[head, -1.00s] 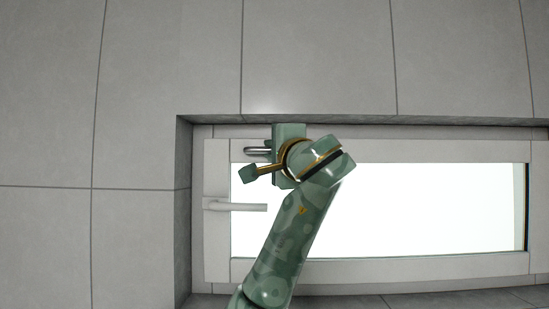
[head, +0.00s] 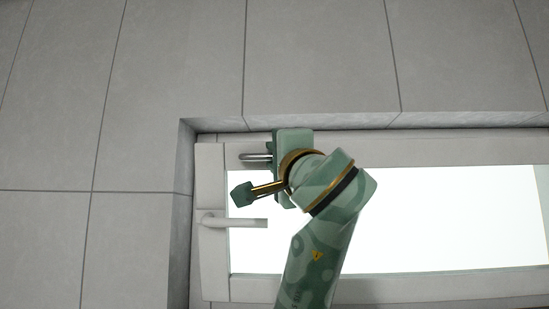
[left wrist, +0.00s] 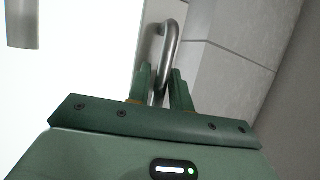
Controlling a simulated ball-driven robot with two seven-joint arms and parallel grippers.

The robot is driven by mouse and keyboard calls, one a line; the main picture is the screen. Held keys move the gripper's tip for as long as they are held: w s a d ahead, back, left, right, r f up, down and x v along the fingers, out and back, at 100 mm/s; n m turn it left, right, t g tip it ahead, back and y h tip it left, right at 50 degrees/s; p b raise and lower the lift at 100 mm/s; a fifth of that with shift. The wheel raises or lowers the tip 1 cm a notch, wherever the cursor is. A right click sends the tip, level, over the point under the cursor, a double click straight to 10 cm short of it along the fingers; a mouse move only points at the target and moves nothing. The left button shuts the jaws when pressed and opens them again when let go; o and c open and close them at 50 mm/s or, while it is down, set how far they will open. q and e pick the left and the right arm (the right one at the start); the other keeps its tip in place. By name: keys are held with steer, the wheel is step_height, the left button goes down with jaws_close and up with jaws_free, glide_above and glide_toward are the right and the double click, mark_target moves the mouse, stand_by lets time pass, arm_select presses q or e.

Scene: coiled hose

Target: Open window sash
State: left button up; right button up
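The window sash (head: 214,267) has a pale frame around a bright white pane. A pale lever handle (head: 235,222) lies level on its left stile. A metal bar handle (head: 253,157) sits higher, near the upper left corner. My left gripper (head: 270,160) is at this bar, its fingers mostly hidden by its own body in the head view. In the left wrist view the gripper's fingers (left wrist: 161,84) stand on either side of the bent metal bar (left wrist: 173,42). Whether they press on it is unclear. The sash looks flush in its opening. My right gripper is out of view.
Grey tiled wall (head: 150,90) surrounds the recessed opening, with a reveal (head: 183,180) close to the left of the sash. In the left wrist view a grey piece (left wrist: 22,24), perhaps the lever handle, shows against the bright pane.

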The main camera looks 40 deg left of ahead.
arm_select(q)
steer(key=shift+s+d+f+b, duration=0.2)
steer(key=shift+s+f+b, duration=0.05)
steer(key=shift+b, duration=0.05)
steer(key=b+v, duration=0.5)
steer(key=v, duration=1)
steer(key=shift+d+b, duration=0.3)
